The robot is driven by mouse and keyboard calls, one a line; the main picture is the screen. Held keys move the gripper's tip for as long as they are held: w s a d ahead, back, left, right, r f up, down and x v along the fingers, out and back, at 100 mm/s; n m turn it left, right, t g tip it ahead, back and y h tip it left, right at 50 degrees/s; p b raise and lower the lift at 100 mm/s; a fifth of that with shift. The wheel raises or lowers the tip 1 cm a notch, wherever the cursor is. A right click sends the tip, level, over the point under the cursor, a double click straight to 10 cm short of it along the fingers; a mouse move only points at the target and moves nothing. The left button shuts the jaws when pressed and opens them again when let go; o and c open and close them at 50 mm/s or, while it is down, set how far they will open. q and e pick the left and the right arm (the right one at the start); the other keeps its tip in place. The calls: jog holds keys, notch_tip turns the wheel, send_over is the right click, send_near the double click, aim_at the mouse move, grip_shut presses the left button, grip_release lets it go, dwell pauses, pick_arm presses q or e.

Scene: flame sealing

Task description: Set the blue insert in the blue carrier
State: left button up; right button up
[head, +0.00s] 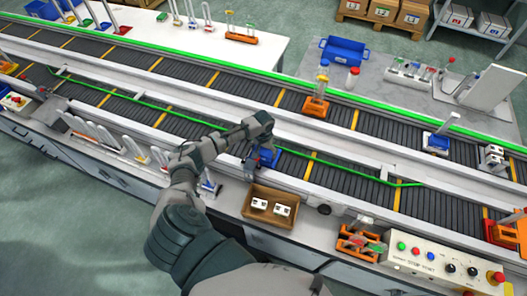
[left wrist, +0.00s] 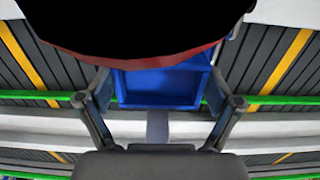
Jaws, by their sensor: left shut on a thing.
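My left gripper (head: 264,150) is over the near side of the conveyor, shut on a blue box-shaped piece, which I take to be the blue insert (head: 266,160). In the left wrist view the blue insert (left wrist: 160,84) sits between the two fingers (left wrist: 162,105), with a flat blue face and raised side walls. A blue carrier (head: 436,144) stands on the conveyor at the right, well apart from the gripper; a small white and blue part rises from it. My right gripper is not in view.
An orange carrier (head: 316,107) stands on the belt beyond my gripper. A cardboard box (head: 268,206) with white pieces and a control panel (head: 445,262) are on the near ledge. Green rails (head: 340,165) line the conveyor. A dark red-rimmed shape (left wrist: 130,30) covers the top of the wrist view.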

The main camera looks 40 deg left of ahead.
pick_arm(q)
jog(key=shift+r+p, duration=0.35)
dwell(2.0)
jog(key=shift+f, duration=0.4)
dwell(1.0)
jog(key=shift+r, duration=0.4)
dwell(1.4)
jog(key=shift+f, duration=0.4)
dwell(1.0)
jog(key=o, duration=1.5)
jog(key=shift+c, duration=0.2)
jog(key=shift+f, duration=0.1)
notch_tip(320, 180, up, 12)
